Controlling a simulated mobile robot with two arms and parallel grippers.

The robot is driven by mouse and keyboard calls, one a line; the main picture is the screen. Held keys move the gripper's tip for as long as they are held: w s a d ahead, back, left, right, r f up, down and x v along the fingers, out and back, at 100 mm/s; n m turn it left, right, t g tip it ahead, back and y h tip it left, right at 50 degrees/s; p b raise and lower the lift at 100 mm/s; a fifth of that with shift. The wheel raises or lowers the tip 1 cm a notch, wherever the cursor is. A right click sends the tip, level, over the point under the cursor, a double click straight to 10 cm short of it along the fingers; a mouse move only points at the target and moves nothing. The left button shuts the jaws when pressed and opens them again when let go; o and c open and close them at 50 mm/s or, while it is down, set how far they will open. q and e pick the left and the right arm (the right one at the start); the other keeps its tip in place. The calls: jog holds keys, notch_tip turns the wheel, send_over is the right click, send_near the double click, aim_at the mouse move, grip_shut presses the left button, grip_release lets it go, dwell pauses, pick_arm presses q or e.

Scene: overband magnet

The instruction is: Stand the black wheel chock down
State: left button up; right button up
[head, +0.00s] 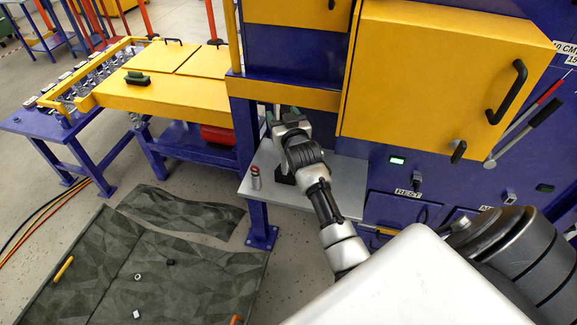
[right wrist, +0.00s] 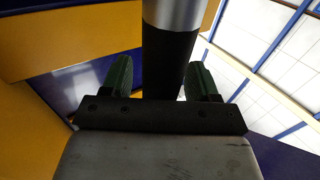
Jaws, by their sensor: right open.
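My right gripper (head: 283,112) is raised under the yellow edge of the blue cabinet, with its green fingers pointing up and away. In the right wrist view its two green fingers (right wrist: 162,80) are apart, either side of a black cylinder with a silver upper part (right wrist: 170,60); I cannot tell whether they touch it. A small black block (head: 284,176), possibly the wheel chock, is on the grey shelf (head: 345,185) below my right wrist, partly hidden by the arm. Its full shape does not show. My left gripper is out of view.
A small red-topped cylinder (head: 255,177) stands at the shelf's left end. A yellow cabinet door (head: 435,75) with black handles is to the right of the arm. A yellow-topped table (head: 165,90) stands at the left. A dark mat (head: 190,275) with small items lies on the floor.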

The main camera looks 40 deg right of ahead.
grip_shut()
dwell(0.3)
jog(key=shift+r, duration=0.2)
